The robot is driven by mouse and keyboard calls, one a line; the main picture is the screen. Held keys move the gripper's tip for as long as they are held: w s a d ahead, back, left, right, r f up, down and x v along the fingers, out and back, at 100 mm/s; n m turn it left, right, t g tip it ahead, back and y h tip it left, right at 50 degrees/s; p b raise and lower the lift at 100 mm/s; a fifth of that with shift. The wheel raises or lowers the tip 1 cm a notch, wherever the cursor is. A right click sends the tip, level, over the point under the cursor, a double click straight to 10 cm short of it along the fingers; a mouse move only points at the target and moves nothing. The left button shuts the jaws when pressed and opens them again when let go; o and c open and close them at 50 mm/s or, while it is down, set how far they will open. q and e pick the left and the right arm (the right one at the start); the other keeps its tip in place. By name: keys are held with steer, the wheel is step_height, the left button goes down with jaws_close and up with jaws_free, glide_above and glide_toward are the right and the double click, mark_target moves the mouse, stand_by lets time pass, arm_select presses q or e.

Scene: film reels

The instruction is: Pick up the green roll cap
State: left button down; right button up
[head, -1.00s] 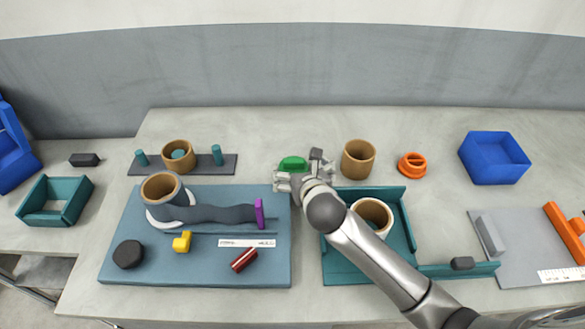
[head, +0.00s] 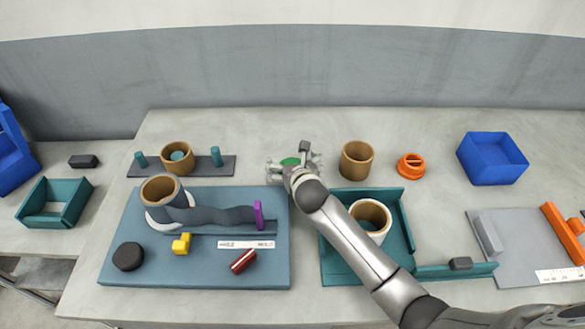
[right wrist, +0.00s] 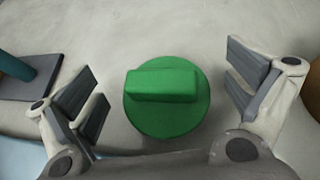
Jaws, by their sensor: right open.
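The green roll cap (right wrist: 167,115) is a round disc with a raised bar across its top. It lies on the grey table between the open fingers of my right gripper (right wrist: 165,90), with a gap on each side in the right wrist view. In the head view the green roll cap (head: 290,162) is partly hidden by my right gripper (head: 288,166), which is over it. My left gripper is out of view.
An orange cap (head: 410,166) and a brown tube (head: 357,160) stand to the right. A dark rack with teal pegs (head: 216,157) is on the left. The blue-grey board (head: 200,275) and teal tray (head: 345,272) lie in front.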

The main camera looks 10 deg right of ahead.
steer(key=c, duration=1.1)
steer(key=shift+r, duration=0.1)
